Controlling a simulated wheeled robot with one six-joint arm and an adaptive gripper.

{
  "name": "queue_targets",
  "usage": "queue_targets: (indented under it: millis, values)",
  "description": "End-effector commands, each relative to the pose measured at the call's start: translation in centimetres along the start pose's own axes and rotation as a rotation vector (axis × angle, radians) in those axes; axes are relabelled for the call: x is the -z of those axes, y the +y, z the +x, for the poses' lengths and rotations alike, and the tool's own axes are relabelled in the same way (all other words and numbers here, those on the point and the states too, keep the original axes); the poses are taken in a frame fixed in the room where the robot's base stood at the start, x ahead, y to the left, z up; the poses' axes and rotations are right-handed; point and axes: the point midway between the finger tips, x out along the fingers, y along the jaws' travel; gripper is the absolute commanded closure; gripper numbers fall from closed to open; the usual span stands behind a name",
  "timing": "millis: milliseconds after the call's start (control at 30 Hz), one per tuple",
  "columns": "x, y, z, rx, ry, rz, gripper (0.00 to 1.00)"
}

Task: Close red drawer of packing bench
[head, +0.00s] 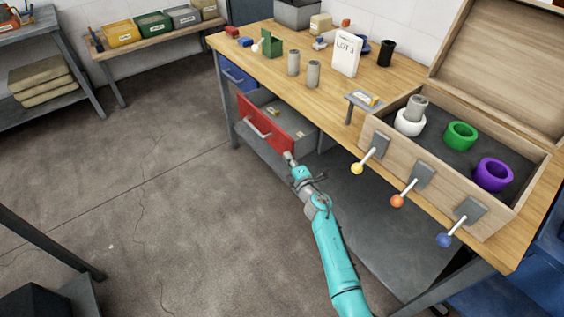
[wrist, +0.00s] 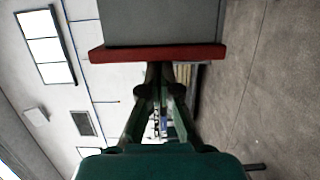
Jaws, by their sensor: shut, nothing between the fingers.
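The red drawer (head: 268,130) of the packing bench (head: 325,95) stands pulled out below the bench top, with its grey inside and a pale handle on its front in view. My gripper (head: 289,157) is shut and empty at the right end of the red front. In the wrist view, my gripper's fingertips (wrist: 160,72) lie at the edge of the red drawer front (wrist: 155,53), with the drawer's grey side (wrist: 160,22) beyond. They look very close to the front; I cannot tell whether they touch it.
A blue drawer (head: 236,77) sits shut left of the red one. A lower shelf (head: 385,215) runs under the bench. A wooden box (head: 465,135) with rings and ball-ended levers stands on the right. The floor (head: 130,200) to the left is clear.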

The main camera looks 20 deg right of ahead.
Motion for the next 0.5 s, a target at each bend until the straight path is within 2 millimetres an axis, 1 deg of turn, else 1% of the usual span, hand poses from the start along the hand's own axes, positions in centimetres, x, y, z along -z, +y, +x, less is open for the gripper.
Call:
queue_targets:
  millis: [33, 100, 300, 400, 500]
  values:
    - [-1.2, 0.1, 0.3, 0.000, -0.004, 0.000, 1.00]
    - [-2.8, 0.1, 0.7, -0.001, -0.005, 0.000, 1.00]
    - [-7.0, 0.1, 1.7, -0.001, -0.004, 0.002, 1.00]
    - [-8.6, 0.1, 2.1, 0.000, -0.003, 0.001, 1.00]
    - [-9.9, 0.0, 2.4, 0.000, -0.003, 0.001, 1.00]
